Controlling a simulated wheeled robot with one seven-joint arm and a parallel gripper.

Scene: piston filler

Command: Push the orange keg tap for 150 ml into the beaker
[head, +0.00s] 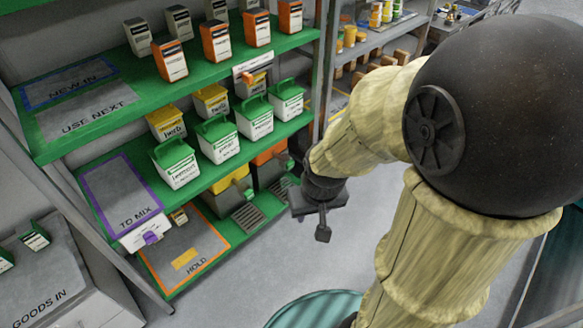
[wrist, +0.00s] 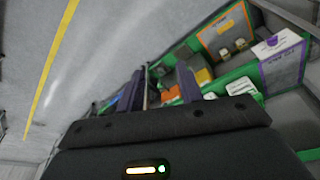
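An orange keg (head: 270,154) stands on the lower green shelf, right of a yellow keg (head: 229,198). A grated drip tray (head: 284,187) lies in front of the orange keg. Its tap and any beaker are not clear to me. In the wrist view a small orange patch (wrist: 171,93), likely the orange keg, shows between the fingers, with a yellow patch beside it. My gripper (head: 322,220) is in front of and right of the kegs, apart from them. In the wrist view my gripper (wrist: 163,82) has its two fingers apart with nothing held.
Green-lidded white tubs (head: 219,138) and yellow tubs fill the middle shelf. Cartons (head: 215,42) stand on the top shelf. A purple-marked dispenser (head: 146,232) is at the shelf's front left, near the HOLD mat (head: 205,236). A grey post (head: 323,65) bounds the shelf; floor in front is clear.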

